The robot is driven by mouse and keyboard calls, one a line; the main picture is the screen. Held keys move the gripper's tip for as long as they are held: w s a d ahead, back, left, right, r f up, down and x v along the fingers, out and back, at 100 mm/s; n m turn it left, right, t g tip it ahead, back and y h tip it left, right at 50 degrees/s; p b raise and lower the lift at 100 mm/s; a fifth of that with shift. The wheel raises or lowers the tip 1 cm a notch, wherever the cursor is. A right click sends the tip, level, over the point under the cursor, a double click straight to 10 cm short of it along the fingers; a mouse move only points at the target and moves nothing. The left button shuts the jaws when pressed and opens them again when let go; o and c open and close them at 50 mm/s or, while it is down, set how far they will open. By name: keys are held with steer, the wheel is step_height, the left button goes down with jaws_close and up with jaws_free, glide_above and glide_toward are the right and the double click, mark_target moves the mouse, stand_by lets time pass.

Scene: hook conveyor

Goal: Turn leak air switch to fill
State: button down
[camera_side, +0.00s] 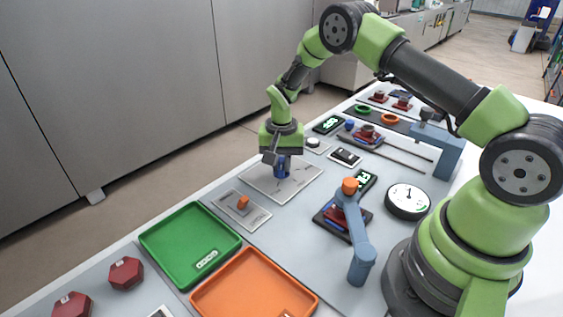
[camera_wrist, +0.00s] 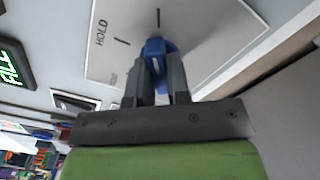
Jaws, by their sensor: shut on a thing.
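The leak air switch is a blue knob (camera_side: 281,174) on a light grey panel (camera_side: 258,182), left of the table's middle in the side view. In the wrist view the blue knob (camera_wrist: 158,48) sits between my fingers, and the panel (camera_wrist: 103,62) carries the word HOLD and dark tick marks. The knob's exact pointing direction is hard to tell.
A small plate with an orange knob (camera_side: 243,202) lies nearby. A green tray (camera_side: 187,262) and an orange tray (camera_side: 235,305) stand in front. A dial gauge (camera_side: 407,200), a blue post (camera_side: 358,245) and a black display (camera_side: 328,124) stand right and behind.

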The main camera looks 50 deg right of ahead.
mark_target(282, 163)
steer(key=shift+m, duration=0.9)
steer(key=c, duration=1.1)
jaws_free()
step_height(282, 163, up, 10)
steer(key=shift+r, duration=0.1)
